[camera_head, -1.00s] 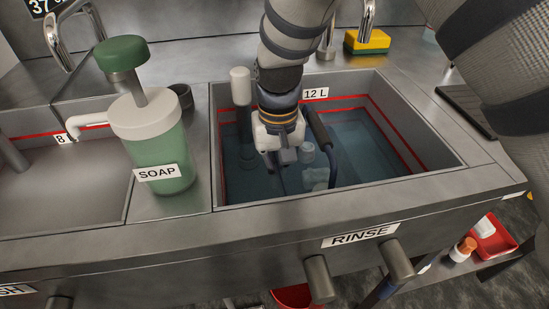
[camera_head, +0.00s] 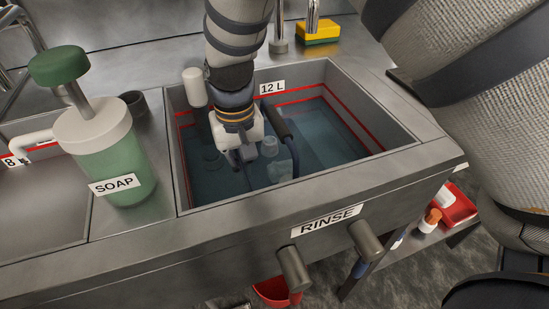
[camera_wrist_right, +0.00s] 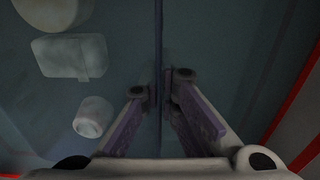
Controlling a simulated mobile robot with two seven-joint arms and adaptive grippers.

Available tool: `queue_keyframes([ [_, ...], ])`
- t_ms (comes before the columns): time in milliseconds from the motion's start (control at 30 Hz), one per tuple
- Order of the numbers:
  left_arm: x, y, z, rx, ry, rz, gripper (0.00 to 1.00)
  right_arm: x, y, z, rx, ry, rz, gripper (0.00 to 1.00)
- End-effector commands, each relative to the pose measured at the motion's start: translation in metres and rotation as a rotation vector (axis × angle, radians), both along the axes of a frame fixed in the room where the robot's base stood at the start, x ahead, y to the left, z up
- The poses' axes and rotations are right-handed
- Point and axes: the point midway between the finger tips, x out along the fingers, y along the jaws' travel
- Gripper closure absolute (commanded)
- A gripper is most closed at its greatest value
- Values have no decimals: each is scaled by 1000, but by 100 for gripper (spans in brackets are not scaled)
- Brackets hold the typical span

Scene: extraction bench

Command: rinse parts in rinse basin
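The rinse basin (camera_head: 400,142) is a steel sink with a red line inside and bluish water. My right gripper (camera_head: 245,160) reaches down into it; its fingers (camera_wrist_right: 158,85) show in the wrist view, a narrow gap apart at the tips. A thin dark purple strip (camera_wrist_right: 158,35) runs between them; I cannot tell whether they grip it. A dark handle with a blue bar (camera_head: 294,160) stands just right of the gripper. Pale parts (camera_head: 281,171) sit low in the water, and the wrist view shows a white cylinder (camera_wrist_right: 93,117) and a block (camera_wrist_right: 75,57). My left gripper is out of view.
A green soap bottle (camera_head: 115,165) stands on the divider left of the basin, beside another sink (camera_head: 40,205). A white knob-topped piece (camera_head: 195,88) rises at the basin's back left. A yellow sponge (camera_head: 318,30) lies behind. A red tray (camera_head: 458,205) is on a lower shelf.

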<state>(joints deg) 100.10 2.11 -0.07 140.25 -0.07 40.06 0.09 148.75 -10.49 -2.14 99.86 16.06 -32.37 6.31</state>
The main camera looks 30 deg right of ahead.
Motion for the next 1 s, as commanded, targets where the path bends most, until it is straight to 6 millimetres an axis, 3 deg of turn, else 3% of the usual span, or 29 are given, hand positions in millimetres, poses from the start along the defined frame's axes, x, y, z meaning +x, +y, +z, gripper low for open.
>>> queue_keyframes([
  [600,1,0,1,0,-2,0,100,0,0,-9,0,0,-1,100],
  [1000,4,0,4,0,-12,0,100,1,0,-4,0,-3,-1,100],
])
